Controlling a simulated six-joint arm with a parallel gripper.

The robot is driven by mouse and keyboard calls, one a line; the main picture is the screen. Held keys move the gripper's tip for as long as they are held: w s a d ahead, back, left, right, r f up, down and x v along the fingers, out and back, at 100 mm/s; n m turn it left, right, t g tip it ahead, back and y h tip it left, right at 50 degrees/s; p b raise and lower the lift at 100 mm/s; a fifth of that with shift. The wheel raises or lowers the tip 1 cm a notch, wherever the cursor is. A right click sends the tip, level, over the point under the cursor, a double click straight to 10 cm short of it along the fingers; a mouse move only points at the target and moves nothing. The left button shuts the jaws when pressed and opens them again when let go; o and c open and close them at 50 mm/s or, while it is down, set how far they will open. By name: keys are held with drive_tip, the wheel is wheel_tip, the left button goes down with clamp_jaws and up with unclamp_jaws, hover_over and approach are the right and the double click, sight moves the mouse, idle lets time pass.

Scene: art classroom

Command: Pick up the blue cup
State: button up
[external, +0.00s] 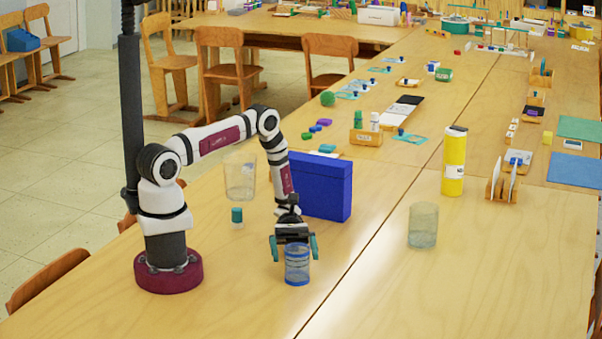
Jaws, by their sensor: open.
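The blue cup (297,266) is a translucent blue cylinder standing upright on the wooden table. My gripper (294,246) points down directly over the cup, with its two teal-tipped fingers apart on the left and right of the cup's upper part. The gripper is open. I cannot tell whether the fingers reach below the rim or touch the cup.
A blue box (320,187) stands close behind my gripper. A clear container (240,177) and a small teal-capped bottle (237,217) are to the left. A translucent cup (423,226) and a yellow canister (454,162) stand right. The front table is clear.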

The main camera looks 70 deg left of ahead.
sight(296, 252)
drive_tip(key=x, duration=0.3)
drive_tip(key=shift+d+r, duration=0.15)
drive_tip(key=shift+d, duration=0.25)
drive_tip(key=c, duration=1.3)
drive_tip(key=shift+c, duration=0.2)
drive_tip(key=shift+r, duration=0.1)
